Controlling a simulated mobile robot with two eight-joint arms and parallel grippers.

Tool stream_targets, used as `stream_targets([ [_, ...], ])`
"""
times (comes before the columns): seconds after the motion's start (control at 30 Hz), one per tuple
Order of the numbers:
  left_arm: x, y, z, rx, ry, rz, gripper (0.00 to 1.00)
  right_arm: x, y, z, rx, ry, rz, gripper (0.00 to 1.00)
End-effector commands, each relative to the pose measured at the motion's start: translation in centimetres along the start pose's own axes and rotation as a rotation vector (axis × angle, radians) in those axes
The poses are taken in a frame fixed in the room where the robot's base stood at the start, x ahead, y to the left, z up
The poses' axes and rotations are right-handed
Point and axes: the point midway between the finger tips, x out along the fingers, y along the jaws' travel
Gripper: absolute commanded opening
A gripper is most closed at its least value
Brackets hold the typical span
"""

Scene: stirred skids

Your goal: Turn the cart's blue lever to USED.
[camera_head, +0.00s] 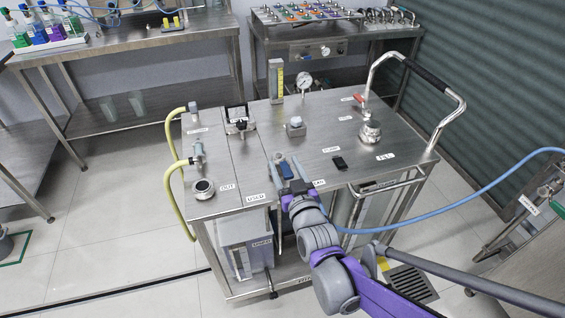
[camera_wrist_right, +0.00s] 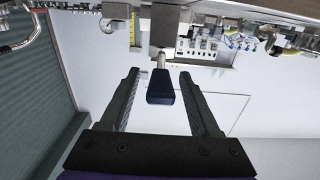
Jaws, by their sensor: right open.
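The steel cart (camera_head: 232,160) stands in the middle of the head view. My right gripper (camera_head: 286,160) reaches over its front edge with its fingers apart. The blue lever (camera_head: 285,170) shows between the fingers. In the right wrist view the lever's dark blue handle (camera_wrist_right: 160,88) sits between the two open fingers of the gripper (camera_wrist_right: 160,76), with gaps on both sides. The USED label (camera_head: 256,198) is on the cart top, left of the gripper. Another label (camera_head: 318,183) to the right is partly hidden. The lever's pivot is hard to make out. My left gripper is out of view.
The cart top also carries a red-handled valve (camera_head: 360,99), a pressure gauge (camera_head: 304,82), a black clamp (camera_head: 239,122) and a small black object (camera_head: 340,163). A yellow hose (camera_head: 169,150) loops at its left side. A bent handrail (camera_head: 440,88) rises at the right.

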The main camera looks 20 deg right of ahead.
Motion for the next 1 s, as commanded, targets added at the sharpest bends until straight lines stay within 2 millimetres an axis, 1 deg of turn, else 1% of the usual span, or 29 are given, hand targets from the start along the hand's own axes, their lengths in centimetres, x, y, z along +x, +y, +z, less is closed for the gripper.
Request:
stream_targets([
  [0.03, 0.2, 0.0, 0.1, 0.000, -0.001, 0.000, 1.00, 0.7, 0.0, 0.1, 0.000, 0.000, 0.000, 0.63],
  [0.1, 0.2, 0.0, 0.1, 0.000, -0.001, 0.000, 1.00, 1.3, 0.0, 0.1, 0.000, 0.000, 0.000, 0.63],
  [0.2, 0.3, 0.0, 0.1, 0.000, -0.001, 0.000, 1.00, 1.8, 0.0, 0.0, 0.000, 0.000, 0.000, 0.63],
  [0.47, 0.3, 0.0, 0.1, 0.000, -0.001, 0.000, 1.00, 2.0, 0.0, 0.0, 0.001, 0.000, 0.000, 0.63],
  [0.5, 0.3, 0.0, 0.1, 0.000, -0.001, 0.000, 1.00, 2.0, 0.0, 0.0, 0.001, 0.000, 0.000, 0.61],
  [0.57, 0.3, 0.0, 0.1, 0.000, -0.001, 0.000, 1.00, 2.0, 0.0, 0.0, 0.001, 0.000, 0.000, 0.50],
  [0.6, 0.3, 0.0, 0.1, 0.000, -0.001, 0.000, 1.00, 2.0, 0.0, 0.0, 0.001, 0.000, 0.000, 0.43],
  [0.67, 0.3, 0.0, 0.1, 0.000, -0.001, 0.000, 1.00, 2.0, 0.0, 0.0, 0.001, 0.000, 0.000, 0.32],
  [0.7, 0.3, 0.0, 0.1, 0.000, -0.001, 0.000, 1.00, 2.0, 0.0, 0.0, 0.001, 0.000, 0.000, 0.25],
  [0.83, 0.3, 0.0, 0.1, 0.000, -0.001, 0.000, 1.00, 2.0, 0.0, 0.0, 0.001, 0.000, 0.000, 0.02],
  [0.87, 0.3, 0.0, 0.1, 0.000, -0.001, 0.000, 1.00, 2.0, 0.0, 0.0, 0.001, -0.001, 0.000, 0.00],
  [1.0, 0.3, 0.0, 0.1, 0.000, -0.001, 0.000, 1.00, 1.9, 0.0, 0.0, 0.001, -0.001, 0.000, 0.00],
])
